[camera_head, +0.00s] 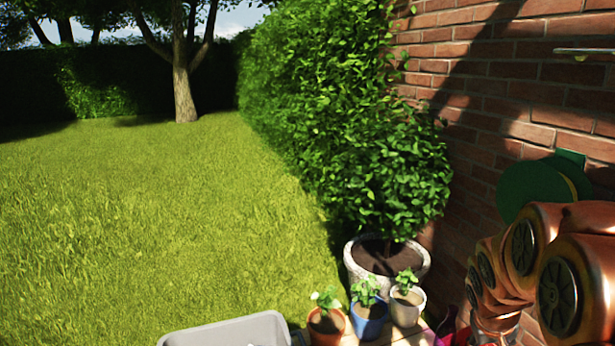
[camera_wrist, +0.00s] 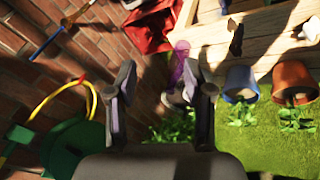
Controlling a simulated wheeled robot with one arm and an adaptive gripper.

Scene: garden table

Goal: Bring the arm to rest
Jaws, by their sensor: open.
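My gripper (camera_wrist: 160,85) shows in the wrist view with its two grey fingers apart and nothing between them but background. The wrist picture looks upside down, with the plants hanging downward. In the head view my copper-coloured arm is folded at the lower right, in front of the brick wall, and the gripper is out of that picture. No object is in the gripper's hold.
The wooden table (camera_wrist: 225,38) carries a terracotta pot (camera_head: 326,324), a blue pot (camera_head: 369,317) and a white pot (camera_head: 407,308). A grey bin (camera_head: 225,331) is at the bottom. A green hose reel (camera_wrist: 78,148) hangs by the brick wall (camera_head: 480,80).

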